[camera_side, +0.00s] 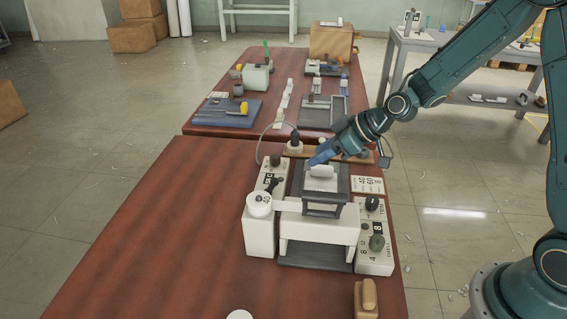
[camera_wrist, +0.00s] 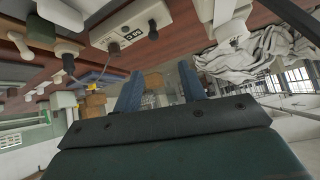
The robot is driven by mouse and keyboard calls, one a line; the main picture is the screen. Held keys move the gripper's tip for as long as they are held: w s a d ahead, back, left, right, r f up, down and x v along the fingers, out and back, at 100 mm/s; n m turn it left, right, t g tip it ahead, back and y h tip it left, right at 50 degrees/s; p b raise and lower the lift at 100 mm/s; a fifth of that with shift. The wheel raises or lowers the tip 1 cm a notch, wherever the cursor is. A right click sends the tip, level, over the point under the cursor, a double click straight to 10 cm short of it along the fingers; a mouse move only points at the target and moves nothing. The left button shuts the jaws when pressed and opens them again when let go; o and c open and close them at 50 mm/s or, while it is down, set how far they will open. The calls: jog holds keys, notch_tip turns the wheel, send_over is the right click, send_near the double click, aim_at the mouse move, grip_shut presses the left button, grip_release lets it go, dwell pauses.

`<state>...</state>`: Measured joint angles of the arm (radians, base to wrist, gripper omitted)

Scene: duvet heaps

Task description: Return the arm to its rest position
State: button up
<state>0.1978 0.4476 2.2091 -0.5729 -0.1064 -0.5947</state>
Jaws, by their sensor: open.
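My arm reaches in from the right in the side view. My gripper (camera_side: 318,158) has blue fingers and points left and down, just behind and above a dark-framed device (camera_side: 325,208) on the near table. From this angle I cannot tell how far it is from the device. In the wrist view my gripper (camera_wrist: 160,82) shows two blue fingers spread apart, with nothing held between them. The arm is extended over the table; its base stands at the lower right.
The near brown table (camera_side: 150,235) is clear on its left. A white control box (camera_side: 375,248) with knobs stands right of the device. A far table (camera_side: 283,62) holds tools and boxes. The wrist view shows a crumpled whitish cloth (camera_wrist: 245,58) at right.

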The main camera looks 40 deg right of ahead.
jog(key=s+d+r+m+g+h, duration=0.1)
jog(key=s+d+r+m+h, duration=0.15)
jog(key=s+r, duration=1)
jog(key=s+d+r+m+h, duration=0.1)
jog(key=s, duration=0.7)
jog(key=s+d+r+m+h, duration=0.1)
jog(key=s+r+m+h, duration=0.1)
jog(key=s, duration=0.6)
jog(key=shift+s+d+r+g, duration=0.2)
jog(key=shift+s+d+g, duration=0.05)
jog(key=shift+g, duration=0.15)
